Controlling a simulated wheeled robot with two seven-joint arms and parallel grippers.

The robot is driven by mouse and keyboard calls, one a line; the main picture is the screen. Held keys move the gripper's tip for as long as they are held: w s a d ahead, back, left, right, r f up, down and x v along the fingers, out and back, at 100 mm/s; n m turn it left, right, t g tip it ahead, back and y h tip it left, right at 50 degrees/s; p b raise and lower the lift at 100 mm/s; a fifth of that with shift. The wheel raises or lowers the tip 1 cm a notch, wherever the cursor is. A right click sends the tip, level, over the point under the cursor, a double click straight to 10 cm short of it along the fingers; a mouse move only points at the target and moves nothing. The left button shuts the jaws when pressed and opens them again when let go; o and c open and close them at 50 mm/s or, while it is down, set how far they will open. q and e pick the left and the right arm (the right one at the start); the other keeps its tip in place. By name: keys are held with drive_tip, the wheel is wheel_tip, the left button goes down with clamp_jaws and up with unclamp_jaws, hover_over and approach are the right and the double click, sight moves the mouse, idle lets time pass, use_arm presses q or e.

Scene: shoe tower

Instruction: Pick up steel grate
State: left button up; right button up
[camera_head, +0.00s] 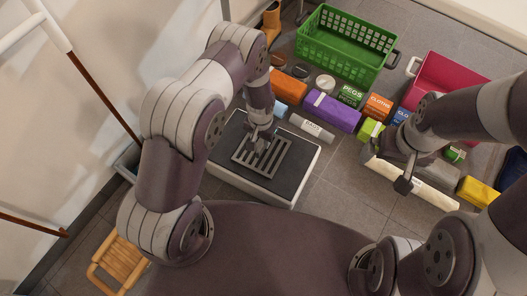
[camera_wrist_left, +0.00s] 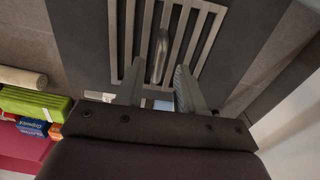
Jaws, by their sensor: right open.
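The steel grate (camera_head: 248,158) is a grey slotted plate lying flat on the dark top of a pale box (camera_head: 225,172). The grate (camera_wrist_left: 205,30) fills the upper middle of the left wrist view, with a raised bar-like handle (camera_wrist_left: 158,55) at its centre. My left gripper (camera_head: 259,143) is above the grate, pointing down. Its two fingers (camera_wrist_left: 158,88) are apart, one on each side of the handle's line; I cannot tell whether they touch anything. My right gripper (camera_head: 392,172) is open, over a cream roll (camera_head: 432,192) at the right.
A green basket (camera_head: 345,45) stands at the back, with a pink bin (camera_head: 445,75) to its right. Several coloured packs, such as a purple one (camera_head: 332,110) and an orange one (camera_head: 288,86), lie behind the box. A wooden stool (camera_head: 118,262) is at front left.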

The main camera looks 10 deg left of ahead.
sight(262, 144)
use_arm(q)
drive_tip(key=f+b, duration=0.2)
drive_tip(key=f, duration=0.1)
drive_tip(key=f+b, duration=0.1)
drive_tip(key=f, duration=0.1)
drive_tip(key=shift+w+d+f+b, duration=0.1)
drive_tip(key=shift+w+b, duration=0.2)
drive_tip(key=shift+b, duration=0.1)
drive_tip(key=shift+r, duration=0.2)
drive_tip(key=shift+c, duration=0.3)
clamp_jaws()
